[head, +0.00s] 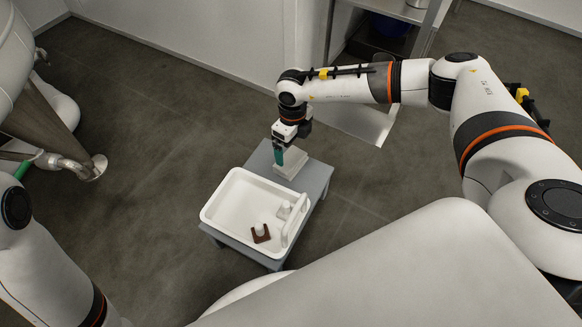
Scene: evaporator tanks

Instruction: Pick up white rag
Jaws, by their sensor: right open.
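A white folded rag (291,166) lies flat on the far end of a small grey table (319,178). My right gripper (279,158) points down at the rag's left edge, its teal fingers open. I cannot tell whether the fingers touch the rag or hang just above it. The gripper hides part of the rag's left side. My left arm shows at the left edge, but its gripper is out of view.
A white tray (222,207) fills the near part of the table. It holds a brown block-like piece (261,234) and small white items (285,210). A metal tank leg (60,130) stands at the left. A metal shelf (405,12) is at the back. Open grey floor surrounds the table.

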